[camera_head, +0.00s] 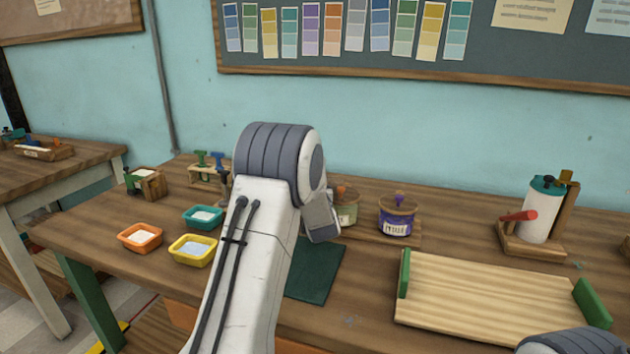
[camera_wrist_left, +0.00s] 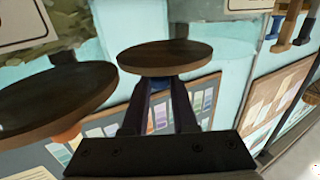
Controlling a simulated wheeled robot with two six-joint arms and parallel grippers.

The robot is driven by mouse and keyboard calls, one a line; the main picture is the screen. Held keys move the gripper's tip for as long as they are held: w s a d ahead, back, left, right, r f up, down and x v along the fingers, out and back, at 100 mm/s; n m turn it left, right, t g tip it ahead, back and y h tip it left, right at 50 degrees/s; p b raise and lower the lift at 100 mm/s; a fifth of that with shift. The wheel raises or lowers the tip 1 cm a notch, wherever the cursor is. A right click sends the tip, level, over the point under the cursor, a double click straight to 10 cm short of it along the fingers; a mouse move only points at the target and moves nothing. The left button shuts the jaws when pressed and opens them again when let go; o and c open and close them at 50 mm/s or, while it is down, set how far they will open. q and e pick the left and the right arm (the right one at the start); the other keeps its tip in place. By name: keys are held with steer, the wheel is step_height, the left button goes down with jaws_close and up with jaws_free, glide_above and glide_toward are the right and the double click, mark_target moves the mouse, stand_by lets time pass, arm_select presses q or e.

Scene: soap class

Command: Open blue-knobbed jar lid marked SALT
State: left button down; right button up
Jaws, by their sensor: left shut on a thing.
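In the left wrist view my left gripper (camera_wrist_left: 160,100) is shut on a blue knob (camera_wrist_left: 160,83) below a round dark brown wooden lid (camera_wrist_left: 165,55). Whether the lid touches its jar or is apart from it, I cannot tell. A second brown lid (camera_wrist_left: 45,100) with an orange knob (camera_wrist_left: 65,135) is at the left. In the head view my left arm hides the gripper and the blue-knobbed jar; no SALT label is readable. My right gripper is out of view; only part of my right arm shows at the lower right.
A greenish jar (camera_head: 347,208) with an orange knob and a purple-knobbed jar (camera_head: 396,218) stand right of my arm. A dark green mat (camera_head: 316,272) lies in front. A wooden tray (camera_head: 490,295) and a dispenser (camera_head: 540,215) are right; small dishes (camera_head: 192,250) are left.

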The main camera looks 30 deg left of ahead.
arm_select(q)
steer(key=shift+a, duration=0.15)
steer(key=c, duration=0.7)
jaws_free()
steer(key=shift+s+d, duration=0.25)
steer(key=shift+d, duration=0.05)
steer(key=v, duration=0.9)
steer(key=shift+s+d, duration=0.15)
steer(key=shift+s, duration=0.2)
